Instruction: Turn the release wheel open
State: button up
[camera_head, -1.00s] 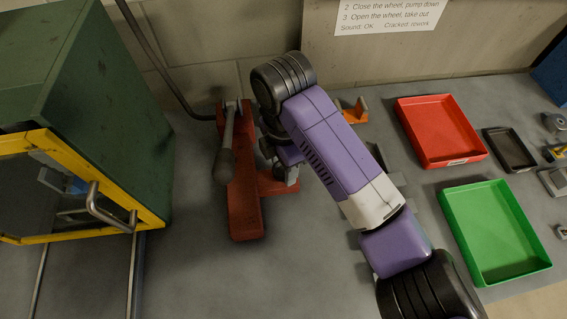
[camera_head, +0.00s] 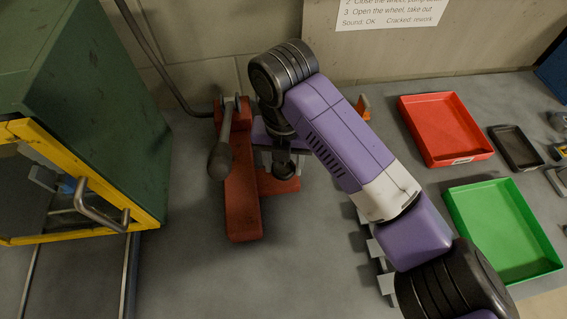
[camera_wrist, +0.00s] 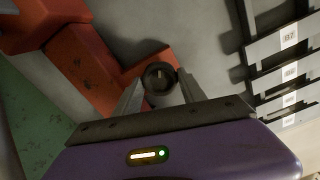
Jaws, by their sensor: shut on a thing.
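The release wheel (camera_wrist: 158,74) is a small dark round knob on the short side branch of the red pump body (camera_head: 243,200). In the wrist view my gripper (camera_wrist: 160,84) has one finger on each side of the wheel and is shut on it. In the head view my gripper (camera_head: 281,158) is low over the side branch, partly covered by my purple wrist. The wheel is mostly hidden there, and how far it is turned cannot be told. The pump's grey lever with a dark grip (camera_head: 221,160) stands just left of my gripper.
A green press cabinet with a yellow-framed door (camera_head: 140,215) stands at left. A red tray (camera_head: 476,152) and a green tray (camera_head: 515,272) lie at right, with a dark small tray (camera_head: 516,148) beside them. A slotted rack with labels (camera_wrist: 285,75) is close right of my gripper.

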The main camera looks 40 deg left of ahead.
aim_at(284, 167)
jog(key=n+b, duration=0.1)
jog(key=n, duration=0.4)
jog(key=shift+b, duration=0.4)
jog(key=shift+r+n, duration=0.1)
jog(key=shift+n, duration=0.2)
jog(key=o, duration=1.4)
jog(key=shift+c, duration=0.2)
notch_tip(284, 167, up, 8)
jog(key=shift+f+b, duration=0.15)
jog(key=shift+b, duration=0.45)
